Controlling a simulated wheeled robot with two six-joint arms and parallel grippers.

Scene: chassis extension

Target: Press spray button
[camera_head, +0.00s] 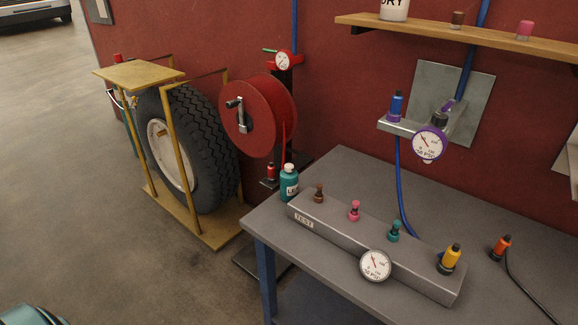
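No part is clearly marked as a spray button. A small teal bottle (289,186) with a pale cap stands upright at the left end of the grey table (330,168); its label is too small to read fully. Beside it is a long grey box marked TEST (335,230). On the box's top are a brown fitting (319,193), a pink one (354,210), a teal one (394,231) and a yellow one (450,258). A round gauge (376,265) is on its front. Neither of my grippers is in view.
A tyre (193,143) stands in a yellow frame (145,76) left of a red hose reel (258,114). A wall bracket (398,125) with a blue fitting and gauge (429,143) overhangs the table. A wooden shelf (480,36) is above.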

